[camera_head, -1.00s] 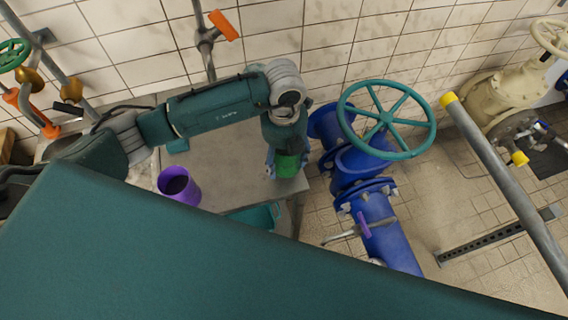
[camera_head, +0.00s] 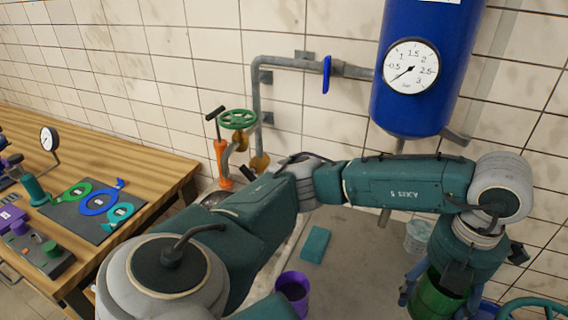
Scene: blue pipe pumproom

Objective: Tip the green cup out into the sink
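The green cup (camera_head: 432,300) is at the lower right, held in my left gripper (camera_head: 436,290). The arm reaches across from the left and bends down at the right. The gripper fingers are around the cup, which looks roughly upright; its lower end is cut off by the picture edge. Its contents cannot be made out. A grey counter top (camera_head: 345,270) lies below the arm. Part of a dark metal basin, perhaps the sink (camera_head: 216,198), shows behind the arm at the left; most of it is hidden. My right gripper is not in view.
Pipes with a green handwheel (camera_head: 238,119) rise at the back. A wooden bench (camera_head: 160,172) is left; a blue tank (camera_head: 420,100) hangs above.

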